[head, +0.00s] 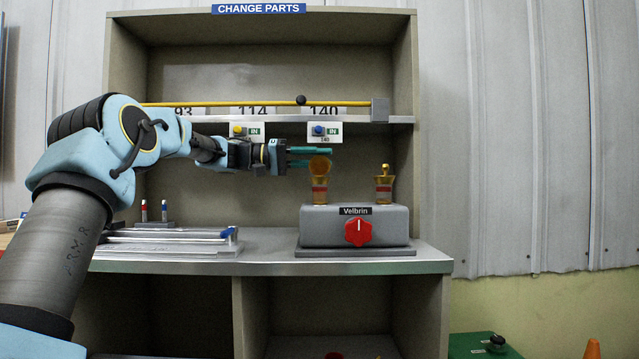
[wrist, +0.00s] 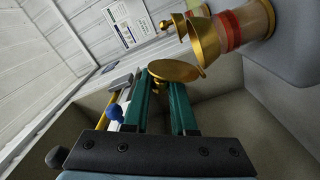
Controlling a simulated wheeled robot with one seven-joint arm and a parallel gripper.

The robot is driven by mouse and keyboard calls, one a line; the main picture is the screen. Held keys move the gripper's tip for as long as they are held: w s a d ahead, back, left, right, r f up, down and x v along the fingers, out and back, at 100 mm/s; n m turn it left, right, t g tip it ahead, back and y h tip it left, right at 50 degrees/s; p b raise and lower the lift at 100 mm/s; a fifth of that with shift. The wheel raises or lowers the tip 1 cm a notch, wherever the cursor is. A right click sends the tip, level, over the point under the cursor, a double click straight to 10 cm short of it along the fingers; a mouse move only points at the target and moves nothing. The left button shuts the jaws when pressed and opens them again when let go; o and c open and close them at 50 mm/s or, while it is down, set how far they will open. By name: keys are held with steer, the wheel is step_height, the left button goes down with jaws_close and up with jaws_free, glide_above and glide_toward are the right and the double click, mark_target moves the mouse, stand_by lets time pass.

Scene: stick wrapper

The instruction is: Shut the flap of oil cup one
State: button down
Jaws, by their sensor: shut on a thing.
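The left oil cup (head: 320,189), amber with a red band and a gold top, stands on the grey Velbrin box. Its gold flap (head: 320,165) is raised open. In the wrist view, the flap (wrist: 174,70) is a round gold disc beside the cup's flared gold mouth (wrist: 207,47). My gripper (head: 318,157) comes from the left with green fingers, shut on the flap. In the wrist view, the fingertips (wrist: 168,88) are at the flap's knob side, which they partly hide. The right oil cup (head: 384,189) has its gold lid down. No number shows on either cup.
The grey Velbrin box (head: 320,226) has a red knob (head: 358,232) in front. A shelf edge with a yellow rod (head: 240,104) and black ball runs above my gripper. A grey rail fixture (head: 170,243) lies left on the counter. The space right of the right cup is clear.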

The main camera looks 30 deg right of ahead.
mark_target(320, 167)
steer(key=m+b, duration=0.2)
steer(key=b, duration=0.1)
steer(key=s+f+m+b, duration=0.1)
steer(key=b, duration=0.2)
steer(key=s+a+m+b, duration=0.1)
steer(key=m+b, duration=0.1)
steer(key=b, duration=0.1)
steer(key=shift+f+m, duration=0.3)
steer(key=m+b, duration=0.1)
steer(key=b, duration=0.1)
steer(key=m+b, duration=0.1)
steer(key=s+m+b, duration=0.1)
steer(key=m+b, duration=0.1)
steer(key=shift+a+f+b, duration=0.25)
steer(key=shift+f+b, duration=0.05)
steer(key=shift+f, duration=0.05)
steer(key=shift+s+a+f+m+b, duration=0.1)
steer(key=shift+s+m+b, duration=0.05)
steer(key=shift+m+b, duration=0.5)
steer(key=shift+s+a+f+m+b, duration=0.1)
steer(key=shift+m+b, duration=0.5)
steer(key=shift+m, duration=0.05)
steer(key=shift+d, duration=0.1)
steer(key=c, duration=0.7)
jaws_free()
steer(key=shift+c, duration=0.2)
steer(key=p+v, duration=0.1)
steer(key=v, duration=1)
